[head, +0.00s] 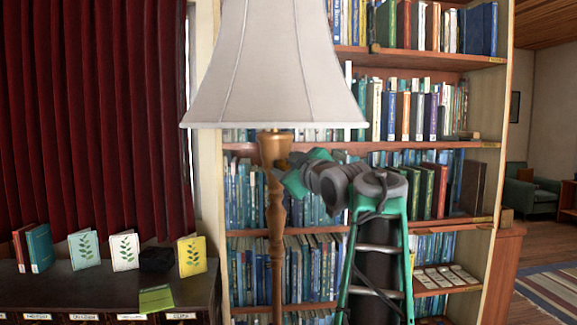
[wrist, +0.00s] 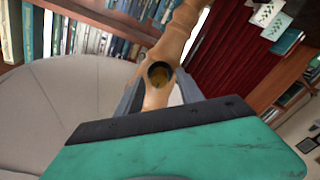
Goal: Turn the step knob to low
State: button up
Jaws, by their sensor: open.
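A floor lamp with a pale shade (head: 270,70) and a turned wooden post (head: 276,205) stands in the middle of the head view. In the wrist view the post runs up between my fingers and the shade (wrist: 85,95) fills the left. A round dark-rimmed fitting with a brassy centre (wrist: 160,75) sits on the post between the fingertips.
A bookcase (head: 499,130) full of books stands close behind the lamp. A low dark cabinet (head: 100,290) with several small books is at left, before a red curtain (head: 85,120). Open floor with a striped rug (head: 550,285) lies at far right.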

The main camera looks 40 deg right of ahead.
jog(key=shift+c, duration=0.3)
grip_shut()
jog(key=shift+d, duration=0.2)
jog(key=shift+a, duration=0.2)
jog(key=shift+m, duration=0.3)
